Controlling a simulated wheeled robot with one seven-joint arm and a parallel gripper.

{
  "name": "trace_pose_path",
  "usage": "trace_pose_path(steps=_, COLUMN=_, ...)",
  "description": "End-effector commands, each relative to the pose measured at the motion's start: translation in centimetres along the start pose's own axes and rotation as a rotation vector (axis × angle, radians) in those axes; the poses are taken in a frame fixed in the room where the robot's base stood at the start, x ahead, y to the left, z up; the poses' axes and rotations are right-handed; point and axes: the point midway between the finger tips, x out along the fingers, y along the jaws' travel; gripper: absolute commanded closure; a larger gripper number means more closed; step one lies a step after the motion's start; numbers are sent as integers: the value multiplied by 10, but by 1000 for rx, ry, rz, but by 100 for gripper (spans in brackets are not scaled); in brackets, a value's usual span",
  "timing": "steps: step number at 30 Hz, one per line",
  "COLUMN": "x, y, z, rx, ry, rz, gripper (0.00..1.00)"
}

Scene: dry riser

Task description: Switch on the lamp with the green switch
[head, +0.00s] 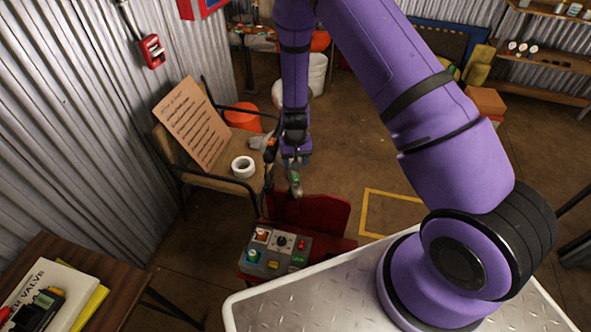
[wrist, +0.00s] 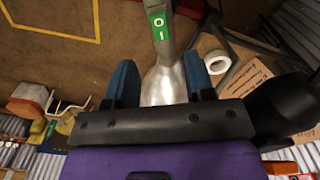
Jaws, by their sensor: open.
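In the wrist view, a grey lamp with a silver, flared metal head (wrist: 163,88) shows in front of my gripper. Its green switch (wrist: 159,25), marked O and I, is on the neck just beyond my fingertips. My gripper (wrist: 161,62) has two blue fingers standing apart, one on each side of the silver head in the picture; I cannot tell whether they touch it. In the head view, my gripper (head: 294,157) hangs above the lamp's green part (head: 295,178), which is small and partly hidden there.
A control panel (head: 273,252) with coloured buttons sits on a red case below the gripper. A chair (head: 222,182) holding a cardboard sign (head: 191,122) and tape roll (head: 243,167) stands left. A wooden table (head: 95,262) is at lower left. Open floor lies right of the case.

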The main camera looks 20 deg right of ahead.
Motion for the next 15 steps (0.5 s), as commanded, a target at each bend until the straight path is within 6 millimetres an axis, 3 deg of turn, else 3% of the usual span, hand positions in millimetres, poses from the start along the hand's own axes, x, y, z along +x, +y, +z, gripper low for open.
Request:
trace_pose_path(steps=6, x=-28, y=0, z=0, rx=0, ry=0, rz=0, gripper=51)
trace_pose_path(steps=15, x=-36, y=0, z=0, rx=0, ry=-2, rz=0, gripper=51)
